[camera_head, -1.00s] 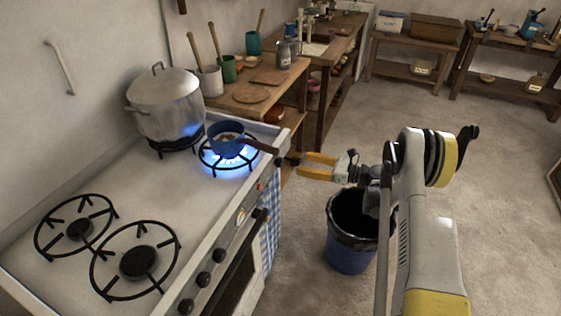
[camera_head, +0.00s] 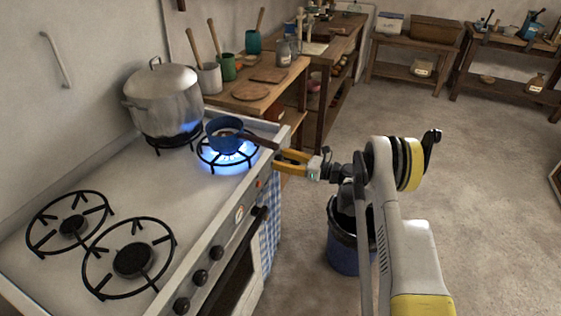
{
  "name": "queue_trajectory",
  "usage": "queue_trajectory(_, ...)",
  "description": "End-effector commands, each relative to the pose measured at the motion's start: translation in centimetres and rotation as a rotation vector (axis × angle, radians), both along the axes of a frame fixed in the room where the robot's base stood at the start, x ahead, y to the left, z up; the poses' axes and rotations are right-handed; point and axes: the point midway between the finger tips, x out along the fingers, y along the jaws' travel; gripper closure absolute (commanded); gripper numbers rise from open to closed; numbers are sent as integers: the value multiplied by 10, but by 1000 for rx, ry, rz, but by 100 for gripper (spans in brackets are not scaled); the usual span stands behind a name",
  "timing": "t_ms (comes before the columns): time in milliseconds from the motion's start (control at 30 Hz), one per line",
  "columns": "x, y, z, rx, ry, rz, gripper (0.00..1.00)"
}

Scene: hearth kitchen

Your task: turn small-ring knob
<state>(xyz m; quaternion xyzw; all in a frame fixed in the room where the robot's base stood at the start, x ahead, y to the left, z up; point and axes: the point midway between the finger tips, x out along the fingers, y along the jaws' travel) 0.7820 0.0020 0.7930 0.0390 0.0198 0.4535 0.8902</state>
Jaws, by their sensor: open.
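The stove's control knobs line its front panel. Several dark knobs (camera_head: 200,277) show at the near end, and which one serves the small ring cannot be told. Further along the panel are a dial (camera_head: 240,213) and a small reddish control (camera_head: 258,183). My gripper (camera_head: 277,161), with yellow fingers, is open at the far end of the panel, its tips close to the stove's front edge. Contact cannot be told, and the panel behind the fingers is partly hidden. A blue saucepan (camera_head: 226,136) stands on a lit ring (camera_head: 228,155) with blue flame.
A large lidded pot (camera_head: 165,103) stands on the back ring, also lit. A checked towel (camera_head: 269,235) hangs on the oven rail. A bin (camera_head: 343,255) stands on the floor below my arm.

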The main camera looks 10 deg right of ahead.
Motion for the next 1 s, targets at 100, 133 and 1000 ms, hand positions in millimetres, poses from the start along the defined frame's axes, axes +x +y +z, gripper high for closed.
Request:
queue_trajectory(100,0,0,0,0,0,0,44)
queue_trajectory(133,0,0,0,0,0,0,44)
queue_trajectory(1000,0,1,0,-69,-95,0,97)
